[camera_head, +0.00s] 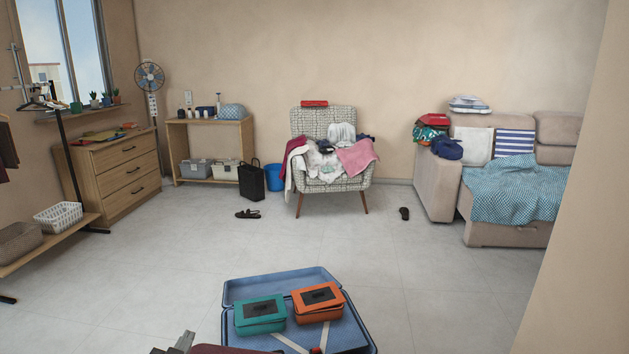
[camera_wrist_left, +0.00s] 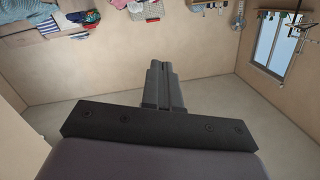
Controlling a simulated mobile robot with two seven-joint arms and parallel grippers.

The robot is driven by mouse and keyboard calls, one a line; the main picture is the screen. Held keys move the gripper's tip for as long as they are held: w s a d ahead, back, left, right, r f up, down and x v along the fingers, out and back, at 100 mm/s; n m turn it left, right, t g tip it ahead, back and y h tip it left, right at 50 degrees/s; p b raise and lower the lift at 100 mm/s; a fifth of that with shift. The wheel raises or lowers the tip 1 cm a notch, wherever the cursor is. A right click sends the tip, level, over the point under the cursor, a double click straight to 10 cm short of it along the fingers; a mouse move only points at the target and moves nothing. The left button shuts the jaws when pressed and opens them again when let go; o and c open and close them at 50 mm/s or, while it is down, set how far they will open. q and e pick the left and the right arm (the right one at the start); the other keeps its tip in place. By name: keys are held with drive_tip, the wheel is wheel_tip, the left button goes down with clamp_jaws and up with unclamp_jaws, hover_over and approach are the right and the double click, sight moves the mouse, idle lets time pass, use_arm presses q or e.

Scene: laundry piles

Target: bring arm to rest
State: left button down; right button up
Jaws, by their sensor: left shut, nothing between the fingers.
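My left gripper (camera_head: 184,342) shows at the bottom edge of the head view, left of the open blue suitcase (camera_head: 235,291). Only its grey end is in the picture there. In the left wrist view its two grey fingers (camera_wrist_left: 158,72) lie together, shut and empty, with open room around them. My right gripper is in neither view. The suitcase holds a teal case (camera_head: 260,315) and an orange case (camera_head: 318,303), side by side.
A patterned armchair (camera_head: 299,122) piled with clothes stands at the back wall. A beige sofa (camera_head: 437,187) is at right, a wooden dresser (camera_head: 126,172) at left. Shoes (camera_head: 248,213) lie on the floor. The floor (camera_head: 330,238) between suitcase and armchair is clear.

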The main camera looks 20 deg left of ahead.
use_arm(q)
drive_tip(key=s+d+f+m+g+h, duration=0.1)
drive_tip(key=s+d+f+h, duration=0.2)
drive_tip(key=d, duration=0.6)
drive_tip(key=s+d+f+m+g+h, duration=0.1)
drive_tip(key=s+d+f+g+h, duration=0.1)
drive_tip(key=s+d, duration=0.5)
drive_tip(key=s+d+f+m+g+h, duration=0.1)
drive_tip(key=s+d+f+h, duration=0.2)
drive_tip(key=d, duration=0.9)
drive_tip(key=shift+s+f+g+h, duration=0.4)
drive_tip(key=shift+s+f, duration=0.1)
drive_tip(key=shift+s, duration=0.75)
drive_tip(key=shift+d, duration=0.15)
